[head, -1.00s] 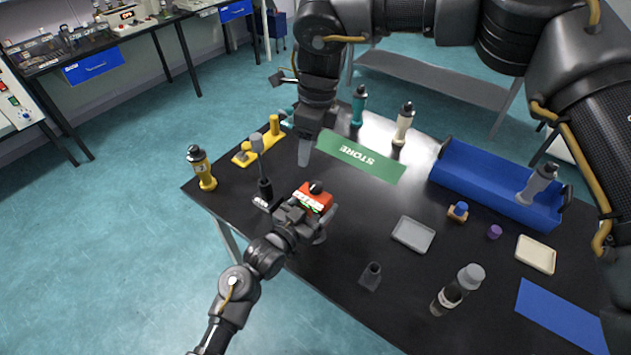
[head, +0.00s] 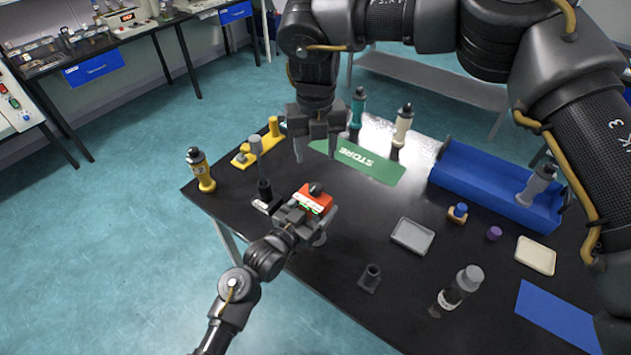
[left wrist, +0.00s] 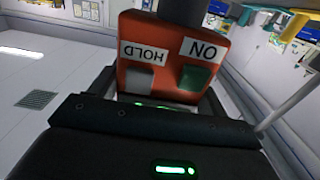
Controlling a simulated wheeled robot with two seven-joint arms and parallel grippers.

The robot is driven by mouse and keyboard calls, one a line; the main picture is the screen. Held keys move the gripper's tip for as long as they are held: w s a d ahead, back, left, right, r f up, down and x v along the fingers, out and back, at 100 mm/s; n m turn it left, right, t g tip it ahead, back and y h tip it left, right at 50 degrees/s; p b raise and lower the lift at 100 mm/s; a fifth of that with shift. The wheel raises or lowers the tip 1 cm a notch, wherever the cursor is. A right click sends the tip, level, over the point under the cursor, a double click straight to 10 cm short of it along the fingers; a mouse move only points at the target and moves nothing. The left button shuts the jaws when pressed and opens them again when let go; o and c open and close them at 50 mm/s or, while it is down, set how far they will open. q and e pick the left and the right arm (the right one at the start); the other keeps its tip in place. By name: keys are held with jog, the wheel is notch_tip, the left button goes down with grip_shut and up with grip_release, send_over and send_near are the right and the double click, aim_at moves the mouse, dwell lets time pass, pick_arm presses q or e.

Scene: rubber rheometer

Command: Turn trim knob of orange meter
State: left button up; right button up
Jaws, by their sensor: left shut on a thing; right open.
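The orange meter (head: 317,198) is held in my left gripper (head: 306,209) near the table's left front edge. A dark knob (head: 315,188) sits on its top. In the left wrist view the meter (left wrist: 172,60) fills the upper middle, with HOLD and ON labels, a grey button (left wrist: 137,79) and a green button (left wrist: 195,78). The knob shows only partly as a dark shape at that view's top edge (left wrist: 182,10). My right gripper (head: 318,150) is open and empty, pointing down above and behind the meter, apart from it.
A dark post on a base (head: 265,190) stands just left of the meter. The green STORE mat (head: 365,165) lies behind. A grey tray (head: 412,236), dark socket (head: 370,279) and blue bin (head: 480,190) are to the right.

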aim_at(316, 186)
notch_tip(316, 186, down, 10)
jog(key=shift+f, duration=0.2)
jog(key=shift+c, duration=0.4)
jog(key=c, duration=0.9)
jog(key=shift+m, duration=0.4)
pick_arm(q)
jog(key=shift+f, duration=0.1)
pick_arm(e)
jog(key=shift+m, duration=2.5)
jog(key=o, duration=1)
